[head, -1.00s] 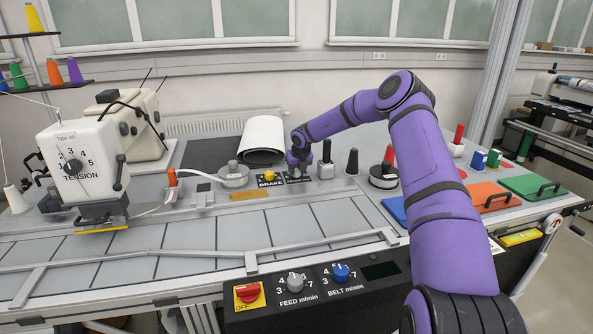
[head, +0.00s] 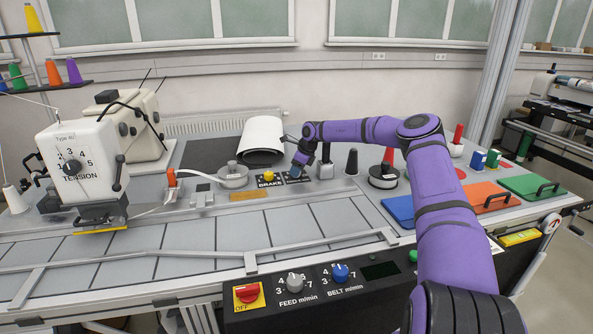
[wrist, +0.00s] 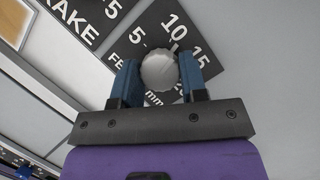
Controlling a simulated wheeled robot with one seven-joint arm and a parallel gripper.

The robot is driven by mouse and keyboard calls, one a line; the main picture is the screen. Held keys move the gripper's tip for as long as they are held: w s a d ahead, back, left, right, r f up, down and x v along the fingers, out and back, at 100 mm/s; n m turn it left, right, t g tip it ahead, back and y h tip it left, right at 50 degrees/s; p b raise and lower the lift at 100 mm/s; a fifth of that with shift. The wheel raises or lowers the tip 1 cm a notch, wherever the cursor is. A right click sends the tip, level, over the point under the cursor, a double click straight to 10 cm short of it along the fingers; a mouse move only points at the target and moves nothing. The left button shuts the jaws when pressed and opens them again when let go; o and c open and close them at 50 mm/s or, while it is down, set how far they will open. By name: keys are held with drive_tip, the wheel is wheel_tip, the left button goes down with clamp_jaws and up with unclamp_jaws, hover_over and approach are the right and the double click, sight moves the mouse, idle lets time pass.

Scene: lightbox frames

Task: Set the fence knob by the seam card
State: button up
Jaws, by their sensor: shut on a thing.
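The fence knob (wrist: 160,70) is a pale grey, ridged, round knob in the wrist view. It sits at a black label (wrist: 190,42) with white numbers 5, 10 and 15; the name is partly covered and starts with "FE". The blue fingers of my gripper (wrist: 160,82) stand on either side of the knob and are shut on it. No pointer mark on the knob is clear to me. In the head view my gripper (head: 296,172) is low over the bench, beside the BRAKE label, and covers the knob. I cannot pick out the seam card.
The yellow brake knob (head: 268,176) is just left of my gripper. A white roll (head: 262,137) lies behind. The grey panelled table top (head: 290,222) in front is clear.

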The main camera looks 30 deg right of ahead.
drive_tip(key=shift+n, duration=0.6)
drive_tip(key=shift+d+g, duration=0.1)
drive_tip(key=shift+g, duration=0.2)
drive_tip(key=shift+f, duration=0.1)
drive_tip(key=o, duration=0.9)
